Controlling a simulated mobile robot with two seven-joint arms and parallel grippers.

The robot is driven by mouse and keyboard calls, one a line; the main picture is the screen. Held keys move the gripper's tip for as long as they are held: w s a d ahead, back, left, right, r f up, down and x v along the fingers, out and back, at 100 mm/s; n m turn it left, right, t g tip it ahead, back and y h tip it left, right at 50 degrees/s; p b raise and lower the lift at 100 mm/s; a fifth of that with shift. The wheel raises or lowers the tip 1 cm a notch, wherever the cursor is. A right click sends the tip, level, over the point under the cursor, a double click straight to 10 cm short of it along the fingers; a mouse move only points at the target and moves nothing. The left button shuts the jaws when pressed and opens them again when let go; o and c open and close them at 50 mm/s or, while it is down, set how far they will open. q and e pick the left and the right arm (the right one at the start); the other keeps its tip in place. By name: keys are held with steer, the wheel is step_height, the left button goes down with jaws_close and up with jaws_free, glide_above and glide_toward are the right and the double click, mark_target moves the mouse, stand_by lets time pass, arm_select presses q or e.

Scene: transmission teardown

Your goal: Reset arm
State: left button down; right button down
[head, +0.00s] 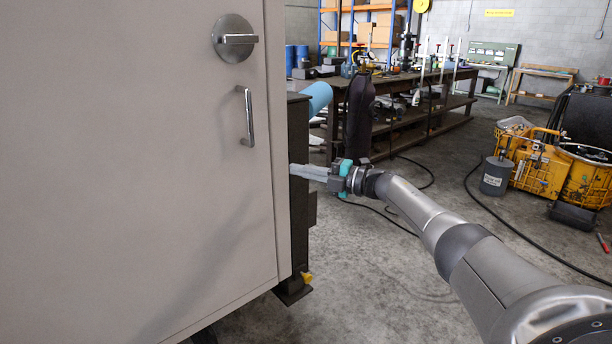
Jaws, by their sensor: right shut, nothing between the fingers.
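My right arm comes in from the lower right and stretches toward the middle of the picture. My right gripper (308,172) has teal parts at its base and pale grey fingers pointing left. The fingers are shut and empty, in front of the dark frame beside the large beige cabinet (130,170). I cannot tell whether the fingertips touch that frame. The cabinet door has a metal handle (246,116) and a round latch (234,39), left of and above the gripper. My left gripper is not in view.
A long dark workbench (420,95) with tools stands at the back. Yellow machinery (540,168) and a grey bucket (495,176) stand at the right. Black cables (515,235) cross the concrete floor. The floor below my right arm (380,290) is mostly clear.

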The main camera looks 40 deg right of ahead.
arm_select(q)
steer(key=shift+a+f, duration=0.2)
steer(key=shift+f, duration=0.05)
arm_select(e)
steer(key=shift+s+d, duration=0.2)
steer(key=shift+d, duration=0.3)
